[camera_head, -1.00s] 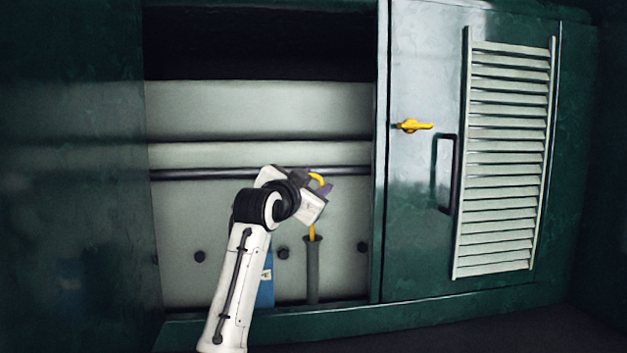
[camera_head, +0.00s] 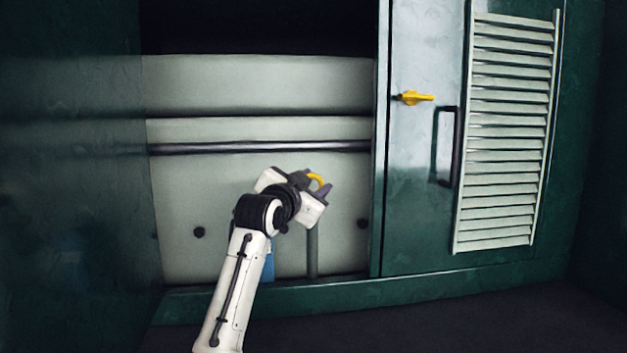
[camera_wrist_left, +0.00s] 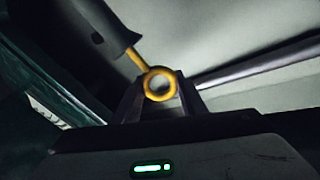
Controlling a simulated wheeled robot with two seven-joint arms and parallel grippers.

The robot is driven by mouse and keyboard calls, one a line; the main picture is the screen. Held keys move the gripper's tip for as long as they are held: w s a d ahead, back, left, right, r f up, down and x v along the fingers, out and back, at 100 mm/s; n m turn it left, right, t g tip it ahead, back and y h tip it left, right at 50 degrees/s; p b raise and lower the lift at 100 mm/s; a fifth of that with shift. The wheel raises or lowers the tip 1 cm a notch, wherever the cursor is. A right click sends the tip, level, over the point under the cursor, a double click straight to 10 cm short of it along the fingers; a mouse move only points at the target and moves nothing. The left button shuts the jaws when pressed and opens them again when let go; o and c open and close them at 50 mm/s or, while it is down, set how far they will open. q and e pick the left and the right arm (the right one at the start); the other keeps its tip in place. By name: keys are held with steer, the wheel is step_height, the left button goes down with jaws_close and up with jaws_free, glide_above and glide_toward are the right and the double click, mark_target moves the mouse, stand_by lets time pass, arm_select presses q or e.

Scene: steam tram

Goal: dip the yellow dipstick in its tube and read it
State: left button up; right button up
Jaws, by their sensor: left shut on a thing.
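The yellow dipstick (camera_head: 318,179) shows its curved ring end between the fingers of my left gripper (camera_head: 316,188), which is shut on it. In the left wrist view, the dipstick's yellow ring (camera_wrist_left: 160,84) lies between the two dark fingers, and a short length of shaft runs from it into the mouth of the dark grey tube (camera_wrist_left: 100,28). In the head view the tube (camera_head: 312,255) stands upright below the gripper, its mouth hidden behind the gripper. The dipstick's lower part is hidden inside the tube. My right gripper is not in view.
A pale panel with a dark horizontal rail (camera_head: 220,148) lies behind the gripper, inside a green frame. A blue item (camera_head: 269,264) shows partly behind my arm. To the right is a green door with a yellow latch (camera_head: 413,98), a black handle (camera_head: 447,148) and white louvres (camera_head: 503,135).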

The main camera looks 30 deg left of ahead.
arm_select(q)
steer(key=shift+f+b, duration=0.4)
steer(key=shift+f, duration=1)
steer(key=shift+f, duration=0.1)
